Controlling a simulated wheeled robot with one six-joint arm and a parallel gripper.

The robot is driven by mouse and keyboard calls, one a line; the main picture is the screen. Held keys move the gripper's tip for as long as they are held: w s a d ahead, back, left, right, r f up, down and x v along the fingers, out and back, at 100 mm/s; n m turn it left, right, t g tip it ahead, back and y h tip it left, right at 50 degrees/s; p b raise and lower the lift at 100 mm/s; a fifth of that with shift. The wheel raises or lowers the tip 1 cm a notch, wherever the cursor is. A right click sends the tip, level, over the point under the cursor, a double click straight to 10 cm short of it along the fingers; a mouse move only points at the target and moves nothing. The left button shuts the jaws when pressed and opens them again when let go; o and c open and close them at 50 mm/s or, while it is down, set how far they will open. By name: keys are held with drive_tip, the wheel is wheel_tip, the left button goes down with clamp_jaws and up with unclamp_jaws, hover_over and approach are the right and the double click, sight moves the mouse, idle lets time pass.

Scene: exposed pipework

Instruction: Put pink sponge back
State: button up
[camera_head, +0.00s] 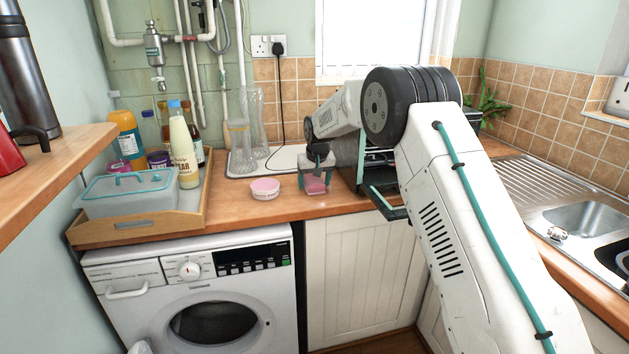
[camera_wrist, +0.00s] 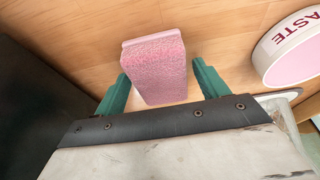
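The pink sponge (camera_head: 315,184) is on the wooden worktop, right of a round white tub. In the wrist view the sponge (camera_wrist: 156,62) lies between the two teal fingers of my gripper (camera_wrist: 162,88). The fingers are spread, one on each side, with a narrow gap showing to the right of the sponge; on the left the gap is too small to judge. In the head view my gripper (camera_head: 316,172) points down over the sponge and partly hides it.
The round white tub with pink contents (camera_head: 265,189) is close to the left. A wooden tray (camera_head: 140,228) with bottles and a lidded box stands further left. Glass vases (camera_head: 243,150) stand behind. A dark open-fronted appliance (camera_head: 379,188) is close on the right.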

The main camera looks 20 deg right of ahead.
drive_tip(key=v, duration=1.2)
drive_tip(key=shift+r, duration=0.2)
drive_tip(key=s+d+r, duration=0.1)
drive_tip(key=s+r, duration=0.3)
drive_tip(key=s, duration=0.6)
drive_tip(key=s+r+g, duration=0.1)
drive_tip(key=s+r, duration=0.3)
drive_tip(key=s, duration=0.6)
drive_tip(key=s+d+r, duration=0.1)
drive_tip(key=s+r, duration=0.3)
drive_tip(key=s, duration=0.6)
drive_tip(key=s+f, duration=0.3)
drive_tip(key=s, duration=1.1)
drive_tip(key=s+d+f+g, duration=0.1)
drive_tip(key=s+f, duration=0.3)
drive_tip(key=s, duration=1)
drive_tip(key=shift+s+f, duration=0.2)
drive_tip(key=shift+f, duration=0.05)
